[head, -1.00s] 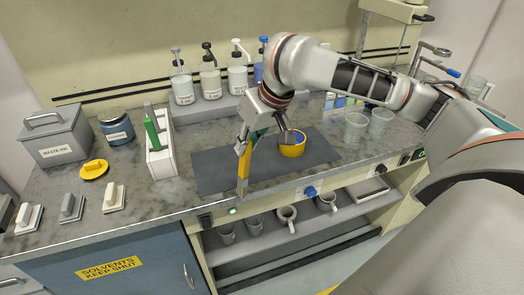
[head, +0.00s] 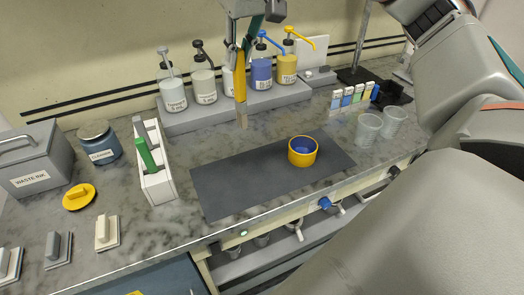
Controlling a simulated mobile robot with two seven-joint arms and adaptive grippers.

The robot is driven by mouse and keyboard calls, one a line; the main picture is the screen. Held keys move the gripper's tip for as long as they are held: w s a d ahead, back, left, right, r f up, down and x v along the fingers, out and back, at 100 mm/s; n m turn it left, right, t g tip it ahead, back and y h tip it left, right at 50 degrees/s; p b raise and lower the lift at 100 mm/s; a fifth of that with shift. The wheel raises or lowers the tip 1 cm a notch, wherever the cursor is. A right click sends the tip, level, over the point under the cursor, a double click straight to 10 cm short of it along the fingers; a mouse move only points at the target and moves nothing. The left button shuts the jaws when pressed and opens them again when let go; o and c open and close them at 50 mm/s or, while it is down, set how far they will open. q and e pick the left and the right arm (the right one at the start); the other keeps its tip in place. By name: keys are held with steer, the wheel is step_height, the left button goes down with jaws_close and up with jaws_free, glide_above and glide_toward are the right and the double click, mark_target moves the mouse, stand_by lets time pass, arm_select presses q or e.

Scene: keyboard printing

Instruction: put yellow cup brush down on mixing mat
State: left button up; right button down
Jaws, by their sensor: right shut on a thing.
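The yellow cup brush (head: 240,88) hangs upright, its pale flat tip pointing down. My right gripper (head: 242,48) is shut on its upper end, at the top of the head view. The brush tip appears just past the back edge of the dark grey mixing mat (head: 235,190); its exact height above the counter is hard to tell. A yellow cup (head: 302,158) with blue inside stands on the mat's right half. My left gripper is not in view.
Several pump bottles (head: 203,80) stand on a grey riser behind the brush. A white rack (head: 155,180) with a green-handled tool is left of the mat. Clear cups (head: 368,128) stand right of it. The mat's left and middle are bare.

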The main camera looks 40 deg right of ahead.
steer(key=shift+w+f, duration=0.45)
glide_above(244, 127)
steer(key=w, duration=0.1)
steer(key=f, duration=0.6)
steer(key=shift+w+d, duration=0.15)
steer(key=shift+d, duration=0.1)
step_height(244, 127, down, 8)
steer(key=shift+w+f, duration=0.1)
steer(key=shift+f, duration=1.1)
step_height(244, 127, down, 2)
steer(key=shift+f, duration=0.25)
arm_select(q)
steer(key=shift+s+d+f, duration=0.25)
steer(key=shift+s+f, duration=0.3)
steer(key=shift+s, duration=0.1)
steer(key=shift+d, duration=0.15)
arm_select(e)
steer(key=shift+f, duration=0.2)
